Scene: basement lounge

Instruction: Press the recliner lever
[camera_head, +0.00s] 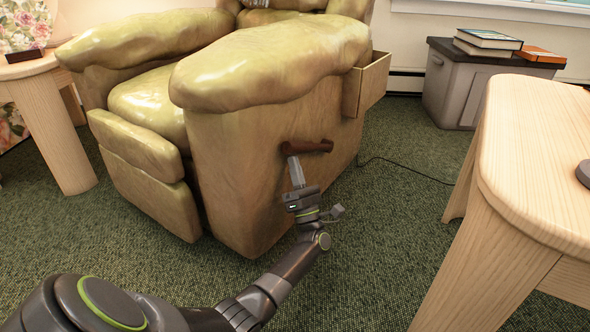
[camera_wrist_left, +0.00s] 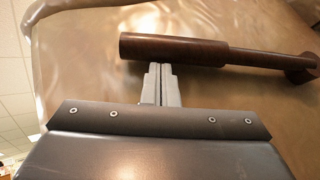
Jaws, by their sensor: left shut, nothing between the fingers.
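The recliner (camera_head: 225,150) is a tan-green leather chair with its side facing me. Its lever (camera_head: 312,147) is a dark brown wooden handle on that side, lying roughly level. In the left wrist view the lever (camera_wrist_left: 170,48) runs across the top, with a thick grip on the left and a thinner rod to a round mount on the right. My left gripper (camera_head: 291,158) is shut and empty, its fingertips at the thick grip's lower edge. I cannot tell whether they touch it. The right gripper is not in view.
A light wooden table (camera_head: 535,150) stands at the right. A round wooden side table (camera_head: 45,120) is at the left. A grey box (camera_head: 465,85) with books (camera_head: 488,39) is behind. A black cable (camera_head: 405,168) lies on the green carpet, which is open between recliner and right table.

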